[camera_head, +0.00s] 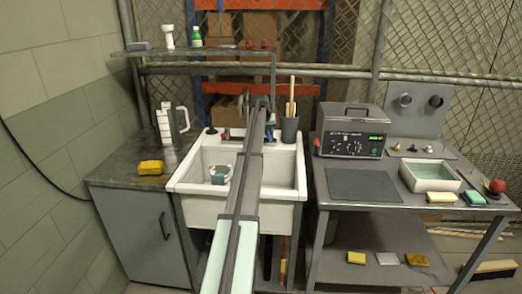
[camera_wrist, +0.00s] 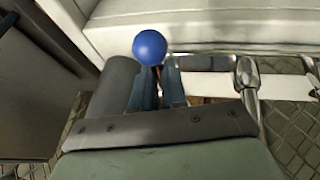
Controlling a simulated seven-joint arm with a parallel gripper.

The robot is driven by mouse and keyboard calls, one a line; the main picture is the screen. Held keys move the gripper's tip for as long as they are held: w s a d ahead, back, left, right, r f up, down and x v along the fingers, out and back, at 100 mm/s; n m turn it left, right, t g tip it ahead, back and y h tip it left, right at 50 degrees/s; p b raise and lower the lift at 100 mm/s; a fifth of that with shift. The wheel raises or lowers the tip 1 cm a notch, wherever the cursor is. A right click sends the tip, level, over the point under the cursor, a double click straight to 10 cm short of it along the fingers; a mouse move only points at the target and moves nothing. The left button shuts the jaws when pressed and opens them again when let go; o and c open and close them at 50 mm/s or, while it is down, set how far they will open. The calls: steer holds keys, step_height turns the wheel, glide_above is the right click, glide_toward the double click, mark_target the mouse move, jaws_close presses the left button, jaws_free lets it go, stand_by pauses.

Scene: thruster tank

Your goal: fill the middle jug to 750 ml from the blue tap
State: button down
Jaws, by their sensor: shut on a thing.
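My gripper (camera_wrist: 159,76) is shut at the blue ball knob (camera_wrist: 150,46) of the tap, its fingertips right at the knob's near side. In the head view my arm reaches over the sink (camera_head: 182,187) to the tap area at its back edge and hides much of it. A metal spout (camera_wrist: 248,82) shows right of the fingers. White jugs with dark marks (camera_head: 165,125) stand on the left counter, close together. A small round vessel (camera_head: 220,174), white and blue-grey, is in the sink left of my arm. Its level cannot be read.
A yellow sponge (camera_head: 151,167) lies on the left counter. A dark cup with sticks (camera_head: 290,128) stands at the sink's back right. A shelf (camera_head: 200,50) hangs above the sink.

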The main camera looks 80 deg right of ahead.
steer(key=shift+s+d, duration=0.15)
steer(key=shift+s, duration=0.65)
steer(key=shift+s+d, duration=0.15)
steer(key=shift+s, duration=0.6)
steer(key=shift+r, duration=0.1)
steer(key=shift+d, duration=0.1)
stand_by(6.2)
